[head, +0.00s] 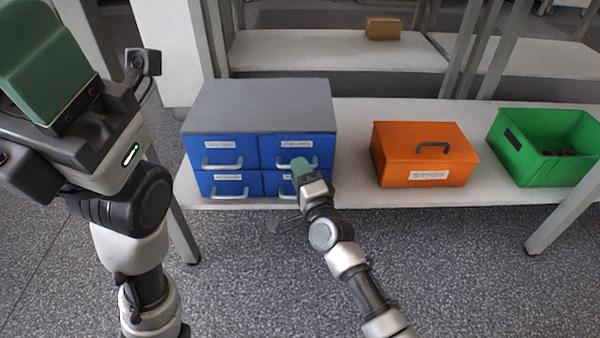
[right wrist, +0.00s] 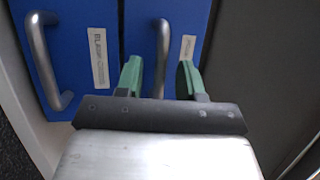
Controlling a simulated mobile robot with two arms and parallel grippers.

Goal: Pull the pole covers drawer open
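A drawer cabinet with a grey top (head: 262,95) has blue drawers in two columns and two rows, each with a label and a grey bar handle. All drawers look shut. The label (head: 297,143) on the upper right drawer is too small to read, so I cannot tell which is the pole covers drawer. My right gripper (head: 300,168) is at that drawer's front. In the right wrist view its green fingers (right wrist: 160,75) are apart, with the upper drawer's handle (right wrist: 162,40) between them. My left gripper (head: 40,50) is raised at the left; its finger gap is hidden.
The cabinet stands on a white shelf (head: 350,194). To its right are an orange lidded box (head: 400,165) and an open green bin (head: 540,170) with small dark contents. Floor in front is clear.

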